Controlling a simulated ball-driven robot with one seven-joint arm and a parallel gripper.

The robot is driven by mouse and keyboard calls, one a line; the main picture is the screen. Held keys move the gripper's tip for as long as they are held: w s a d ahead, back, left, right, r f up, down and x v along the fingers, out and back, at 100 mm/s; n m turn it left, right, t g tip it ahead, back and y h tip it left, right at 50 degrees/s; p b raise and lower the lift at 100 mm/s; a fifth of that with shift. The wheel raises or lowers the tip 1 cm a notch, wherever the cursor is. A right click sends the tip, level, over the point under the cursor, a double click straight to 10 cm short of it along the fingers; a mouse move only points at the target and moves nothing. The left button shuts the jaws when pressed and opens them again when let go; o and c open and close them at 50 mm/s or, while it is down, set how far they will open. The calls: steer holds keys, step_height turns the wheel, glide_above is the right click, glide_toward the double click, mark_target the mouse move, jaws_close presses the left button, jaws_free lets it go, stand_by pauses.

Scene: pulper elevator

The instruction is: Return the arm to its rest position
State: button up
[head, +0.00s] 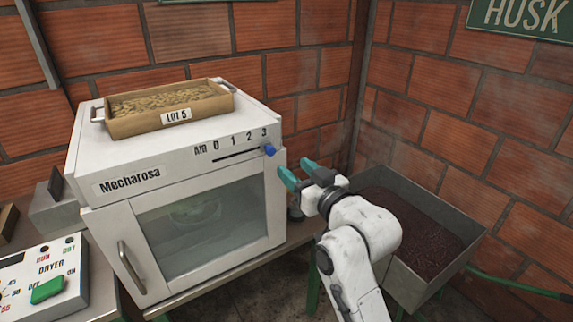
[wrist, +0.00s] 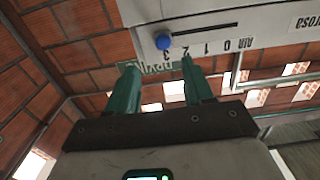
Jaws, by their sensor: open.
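My gripper (head: 298,171) is open and empty in the head view, with its teal fingers in front of the right end of the white Mecharosa dryer (head: 107,217). The fingers also show in the wrist view (wrist: 157,85), apart from each other with nothing between them. A blue slider knob (head: 270,150) sits at the right end of the AIR scale, by the 3. In the wrist view the knob (wrist: 163,41) is beyond the fingertips, and the fingers look apart from it. My white arm reaches up from the bottom right of the head view.
A wooden tray of beans labelled LOT 5 (head: 119,128) stands on the dryer. A metal bin of dark husk (head: 466,255) is close to the right of my arm. A control panel (head: 15,285) with a green switch is at lower left. Brick walls (head: 450,140) close the back and right.

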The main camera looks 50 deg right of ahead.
steer(key=shift+v, duration=0.8)
steer(key=shift+f, duration=0.1)
